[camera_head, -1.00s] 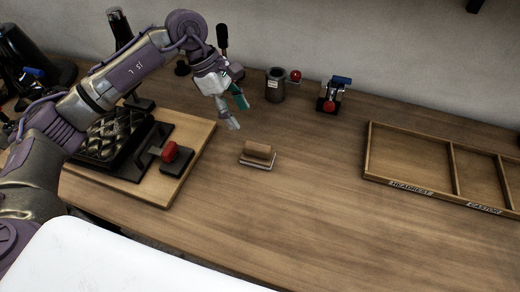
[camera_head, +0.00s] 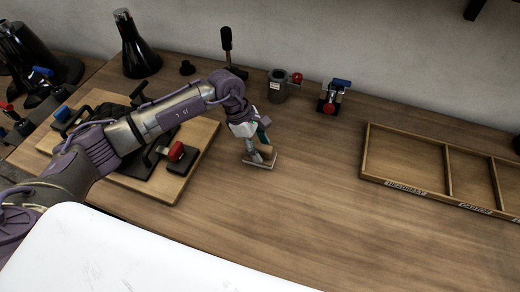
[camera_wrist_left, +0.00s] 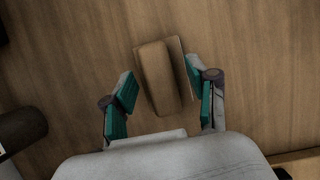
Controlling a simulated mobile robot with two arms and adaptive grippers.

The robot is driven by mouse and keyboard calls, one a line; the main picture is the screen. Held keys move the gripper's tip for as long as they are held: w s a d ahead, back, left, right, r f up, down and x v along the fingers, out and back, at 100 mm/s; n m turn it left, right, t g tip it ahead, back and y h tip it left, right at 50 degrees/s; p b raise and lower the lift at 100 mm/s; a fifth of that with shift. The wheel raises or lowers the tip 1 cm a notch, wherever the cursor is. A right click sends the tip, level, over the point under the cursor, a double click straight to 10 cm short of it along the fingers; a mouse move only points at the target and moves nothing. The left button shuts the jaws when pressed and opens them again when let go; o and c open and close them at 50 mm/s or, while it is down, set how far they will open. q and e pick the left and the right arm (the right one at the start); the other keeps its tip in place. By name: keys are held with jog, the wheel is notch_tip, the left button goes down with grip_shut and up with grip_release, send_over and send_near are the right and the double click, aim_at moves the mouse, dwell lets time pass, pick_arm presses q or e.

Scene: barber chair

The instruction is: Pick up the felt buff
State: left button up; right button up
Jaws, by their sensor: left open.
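The felt buff (camera_head: 269,157) is a small block with a brown wooden top and a pale base, lying on the wooden table right of the board. My left gripper (camera_head: 259,152) is over it in the head view and partly hides it. In the left wrist view the buff (camera_wrist_left: 157,77) lies between and just beyond the two teal fingertips of the open left gripper (camera_wrist_left: 164,90). The right finger is close to the buff's base edge; I cannot tell whether they touch. My right gripper is in neither view.
A wooden tray with labelled compartments (camera_head: 409,187) is at the right. A grey cup-like holder (camera_head: 278,87) and a blue-and-red clamp (camera_head: 333,97) stand at the back. A board (camera_head: 190,172) with a red-knobbed fixture (camera_head: 176,151) is at left. The table's middle front is clear.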

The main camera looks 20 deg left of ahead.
aim_at(268, 149)
pick_arm(q)
jog(key=shift+d+f, duration=0.1)
jog(key=shift+f, duration=0.15)
grip_shut()
jog(key=shift+r, duration=0.45)
jog(key=r+b, duration=0.2)
jog(key=r, duration=0.1)
jog(key=shift+s+d+r, duration=0.2)
jog(key=shift+d+r, duration=0.05)
jog(key=shift+d, duration=0.15)
jog(key=s+d+r+b, duration=0.1)
jog(key=s+d+r, duration=0.1)
jog(key=d, duration=0.3)
jog(key=s+d+r+b, duration=0.2)
jog(key=d+r, duration=0.2)
jog(key=shift+s+d+r, duration=0.25)
jog(key=shift+d+r, duration=0.1)
jog(key=shift+d, duration=0.05)
